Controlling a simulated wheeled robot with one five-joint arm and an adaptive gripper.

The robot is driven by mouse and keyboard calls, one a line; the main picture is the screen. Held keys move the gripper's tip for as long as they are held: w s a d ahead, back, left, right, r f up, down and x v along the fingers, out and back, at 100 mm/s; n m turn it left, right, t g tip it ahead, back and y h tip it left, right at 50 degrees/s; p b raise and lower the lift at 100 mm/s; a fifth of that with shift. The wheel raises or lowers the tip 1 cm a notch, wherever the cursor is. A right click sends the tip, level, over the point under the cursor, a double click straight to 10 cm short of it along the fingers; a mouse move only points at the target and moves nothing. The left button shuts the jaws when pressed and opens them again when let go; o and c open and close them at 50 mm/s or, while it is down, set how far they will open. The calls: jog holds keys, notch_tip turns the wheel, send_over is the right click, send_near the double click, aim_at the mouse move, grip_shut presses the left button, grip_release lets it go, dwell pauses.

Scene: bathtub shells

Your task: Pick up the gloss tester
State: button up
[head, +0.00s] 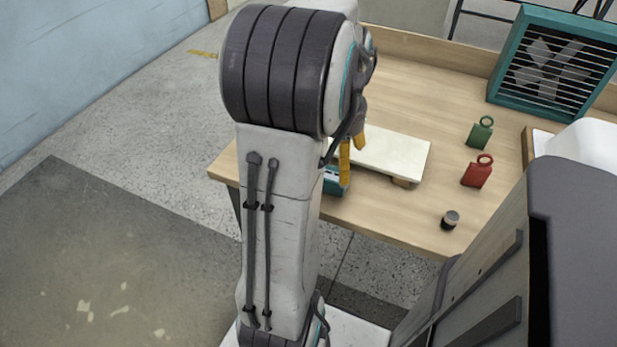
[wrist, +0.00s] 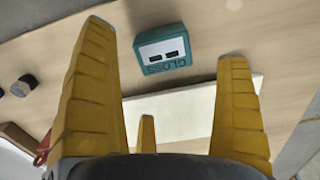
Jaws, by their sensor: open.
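The gloss tester (wrist: 165,50) is a small teal box with a pale face, two dark slots and the word GLOSS. In the wrist view it lies on the wooden table, beyond and between my yellow fingertips. In the head view the gloss tester (head: 334,181) shows at the table's near left edge, partly hidden by my arm. My gripper (head: 351,155) has yellow fingers pointing down, close to the tester and the white board. In the wrist view my gripper (wrist: 166,42) has its fingers spread wide with nothing between them.
A white board (head: 385,150) on a wooden support lies right beside the tester. A green ringed object (head: 481,133), a red ringed object (head: 477,174) and a small dark jar (head: 450,220) stand farther right. A teal fan (head: 550,68) stands at the back right.

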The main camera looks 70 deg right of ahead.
jog(key=shift+w+a+f+b, duration=0.15)
jog(key=shift+f+b, duration=0.3)
jog(key=shift+f, duration=1.4)
jog(key=shift+w+d+f+b, duration=0.1)
jog(key=shift+f+b, duration=0.3)
jog(key=shift+f, duration=1.4)
jog(key=c, duration=1.6)
jog(key=shift+o, duration=0.2)
jog(key=shift+r, duration=0.15)
jog(key=shift+r, duration=0.45)
notch_tip(320, 180, up, 3)
jog(key=shift+r+p, duration=0.15)
jog(key=shift+p, duration=0.5)
jog(key=s+d+r, duration=0.1)
jog(key=s+r, duration=0.1)
jog(key=s, duration=0.1)
jog(key=s+d+r+p, duration=0.1)
jog(key=s+r, duration=0.1)
jog(key=s, duration=0.2)
jog(key=s+d+r+p, duration=0.1)
jog(key=s+d+r, duration=0.1)
jog(key=s, duration=0.2)
jog(key=shift+r, duration=0.3)
